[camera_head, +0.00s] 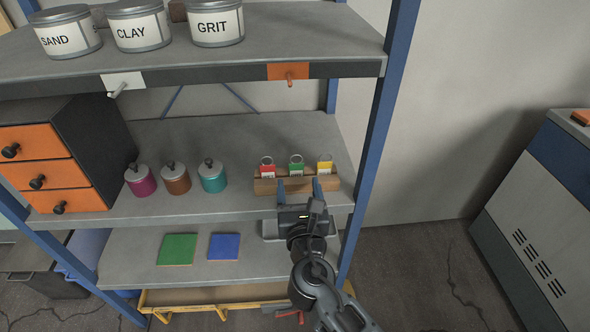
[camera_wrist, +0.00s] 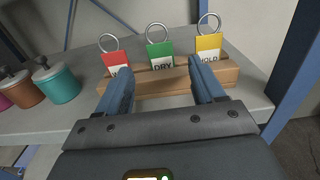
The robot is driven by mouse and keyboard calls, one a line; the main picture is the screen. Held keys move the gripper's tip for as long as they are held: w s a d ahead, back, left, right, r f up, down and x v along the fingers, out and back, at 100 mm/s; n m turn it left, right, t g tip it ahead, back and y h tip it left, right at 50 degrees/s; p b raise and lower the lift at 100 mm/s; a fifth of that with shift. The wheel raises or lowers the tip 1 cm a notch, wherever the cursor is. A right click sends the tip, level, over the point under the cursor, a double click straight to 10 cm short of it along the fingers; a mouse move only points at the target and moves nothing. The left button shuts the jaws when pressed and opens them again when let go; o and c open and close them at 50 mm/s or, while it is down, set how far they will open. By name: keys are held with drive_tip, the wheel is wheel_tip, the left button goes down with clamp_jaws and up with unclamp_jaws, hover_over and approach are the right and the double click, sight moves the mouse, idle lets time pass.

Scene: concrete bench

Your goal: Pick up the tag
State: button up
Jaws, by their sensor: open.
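Three tags with metal rings stand in a row in a wooden holder (camera_head: 266,187) on the middle shelf. The red tag (camera_head: 267,171) is at the left, the green tag (camera_head: 295,168) in the middle and the yellow tag (camera_head: 325,167) at the right. In the wrist view the green tag (camera_wrist: 160,53) reads DRY; the lettering on the red tag (camera_wrist: 116,62) and yellow tag (camera_wrist: 208,46) is partly hidden. My gripper (camera_wrist: 163,85) is open and empty in front of the holder, its fingers either side of the green tag's line. It also shows in the head view (camera_head: 297,187).
Three lidded jars, magenta (camera_head: 140,181), brown (camera_head: 176,179) and teal (camera_head: 212,177), stand left of the holder. An orange-drawer cabinet (camera_head: 40,160) is farther left.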

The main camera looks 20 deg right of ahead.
sight(296, 169)
drive_tip(key=x, duration=0.5)
drive_tip(key=shift+d+r, duration=0.1)
drive_tip(key=c, duration=1.1)
wheel_tip(296, 169, up, 10)
drive_tip(key=p, duration=0.4)
drive_tip(key=shift+p, duration=0.3)
